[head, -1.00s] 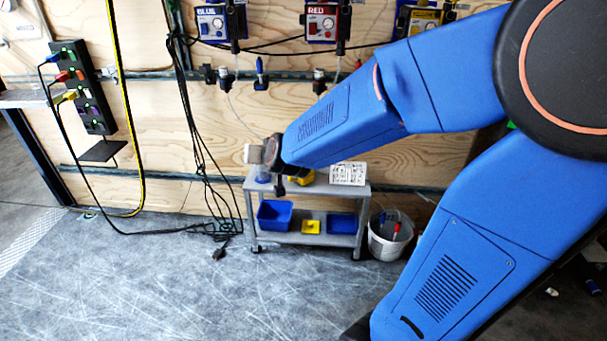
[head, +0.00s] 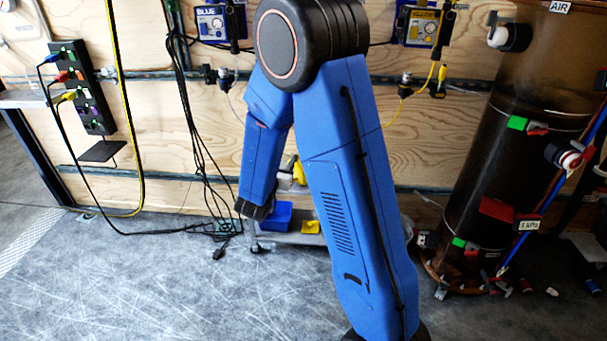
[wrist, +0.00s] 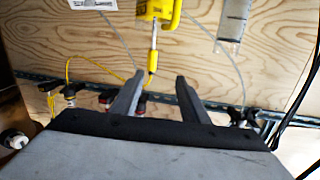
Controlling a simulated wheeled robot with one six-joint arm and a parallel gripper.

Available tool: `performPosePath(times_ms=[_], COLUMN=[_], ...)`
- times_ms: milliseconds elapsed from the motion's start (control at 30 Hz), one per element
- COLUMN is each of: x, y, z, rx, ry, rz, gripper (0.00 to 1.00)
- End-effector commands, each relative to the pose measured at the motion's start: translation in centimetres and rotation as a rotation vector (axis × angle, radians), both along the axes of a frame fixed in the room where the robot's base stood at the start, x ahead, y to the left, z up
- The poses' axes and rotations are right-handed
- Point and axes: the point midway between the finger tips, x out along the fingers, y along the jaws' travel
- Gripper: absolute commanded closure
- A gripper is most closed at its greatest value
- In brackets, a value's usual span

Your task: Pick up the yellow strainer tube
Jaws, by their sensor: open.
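A short yellow tube-like piece (head: 438,82) hangs at the wall rail at upper right in the head view. I take it for the yellow strainer tube, though it is small there and I cannot be sure. Near the cart, a yellow object (head: 298,170) shows partly behind my arm. The wrist view looks upside down; a yellow body with a thin pale rod and yellow tip (wrist: 152,58) appears beyond the finger gap, at its top centre. My gripper (wrist: 160,82) is open with nothing between its fingers. My arm hides it in the head view.
My arm covers much of the cart (head: 325,239), which carries a blue bin (head: 273,217) and a small yellow bin (head: 310,227). A dark tank (head: 510,150) stands at right. Cables hang on the left. The front floor is clear.

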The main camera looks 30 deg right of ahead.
Motion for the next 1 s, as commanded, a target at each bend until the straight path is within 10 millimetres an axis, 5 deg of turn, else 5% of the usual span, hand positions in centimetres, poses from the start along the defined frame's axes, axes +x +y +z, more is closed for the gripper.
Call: performPosePath(times_ms=[367, 1000], x=[-0.3, 6.3], y=[-1.5, -9.1], z=[-0.7, -0.7], rx=[-0.092, -0.091], ry=[-0.014, -0.013], rz=[-0.081, -0.08], gripper=[0.59, 0.59])
